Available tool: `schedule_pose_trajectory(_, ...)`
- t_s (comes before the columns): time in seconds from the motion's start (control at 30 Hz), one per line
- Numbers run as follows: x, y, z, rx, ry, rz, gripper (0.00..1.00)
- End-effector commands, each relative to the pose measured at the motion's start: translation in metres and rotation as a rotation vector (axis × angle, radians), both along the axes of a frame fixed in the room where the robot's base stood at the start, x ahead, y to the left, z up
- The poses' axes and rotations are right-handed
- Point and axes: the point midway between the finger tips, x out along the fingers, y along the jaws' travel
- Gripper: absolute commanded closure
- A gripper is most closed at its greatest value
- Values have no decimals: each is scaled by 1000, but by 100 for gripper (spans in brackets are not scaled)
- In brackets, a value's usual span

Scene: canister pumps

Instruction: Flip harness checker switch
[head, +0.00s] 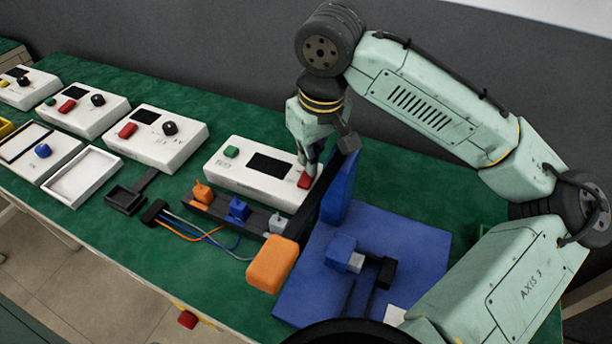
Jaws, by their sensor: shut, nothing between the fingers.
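A white box (240,188) with a green button (231,152), a dark display (269,165) and a red switch (305,180) stands mid-table; its lettering is too small to read, and it appears to be the harness checker. My gripper (310,173) is shut and empty, pointing down at the box's right end. Its tips are right at the red switch and cover part of it; I cannot tell whether they touch. The switch's position cannot be told. A harness with orange, blue and grey connectors (238,208) sits in a black holder in front of the box.
A blue fixture (420,245) with an upright plate stands right of the box. A dark bar with an orange block (272,264) rises close beside my gripper. Several white boxes (157,140) with knobs and an empty white tray (82,177) stand left. Green table behind is clear.

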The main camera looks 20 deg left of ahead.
Motion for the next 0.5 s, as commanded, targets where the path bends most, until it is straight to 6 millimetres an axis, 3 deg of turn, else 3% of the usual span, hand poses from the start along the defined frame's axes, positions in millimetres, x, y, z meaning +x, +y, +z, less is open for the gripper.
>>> schedule_pose_trajectory(0.17,-1,0,5,-1,2,1,100)
schedule_pose_trajectory(0.5,-1,0,33,-1,3,1,100)
